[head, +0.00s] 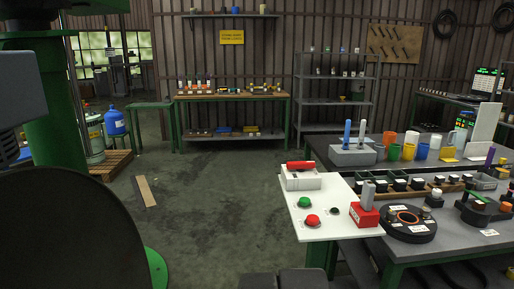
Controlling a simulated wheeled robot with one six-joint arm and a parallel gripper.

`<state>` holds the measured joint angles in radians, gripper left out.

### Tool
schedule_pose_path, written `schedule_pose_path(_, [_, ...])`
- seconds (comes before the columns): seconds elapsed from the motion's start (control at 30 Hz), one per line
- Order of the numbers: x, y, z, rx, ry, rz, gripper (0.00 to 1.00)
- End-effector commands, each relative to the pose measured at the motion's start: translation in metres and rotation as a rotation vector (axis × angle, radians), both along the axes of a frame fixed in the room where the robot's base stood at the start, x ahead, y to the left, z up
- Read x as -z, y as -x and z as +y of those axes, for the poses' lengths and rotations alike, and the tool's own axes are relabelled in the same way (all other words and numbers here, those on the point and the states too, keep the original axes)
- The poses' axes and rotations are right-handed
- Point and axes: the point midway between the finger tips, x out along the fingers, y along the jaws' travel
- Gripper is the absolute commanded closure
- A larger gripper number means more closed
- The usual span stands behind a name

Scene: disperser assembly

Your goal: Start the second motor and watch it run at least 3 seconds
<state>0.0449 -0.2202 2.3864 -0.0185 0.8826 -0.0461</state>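A white panel (331,228) lies at the front left corner of the right-hand bench. On it are a domed green button (304,203), a domed red button (312,221) and a white box with a red handle-like part (300,166) on top. A red block with a grey upright piece (366,208) stands at the panel's right edge. I cannot tell which thing is the second motor or whether any motor is running.
A dark ring-shaped part (407,223) sits on the grey bench right of the panel. A plank (146,192) lies on the otherwise clear middle floor. A green column (50,120) stands left.

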Motion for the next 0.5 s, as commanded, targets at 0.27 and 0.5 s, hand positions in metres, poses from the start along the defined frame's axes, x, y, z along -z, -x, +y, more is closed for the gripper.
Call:
schedule_pose_path(0.27, [0.0000,0.0000,0.0000,0.000,0.000,0.000,1.00])
schedule_pose_path(0.5, [0.0000,0.0000,0.0000,0.000,0.000,0.000,1.00])
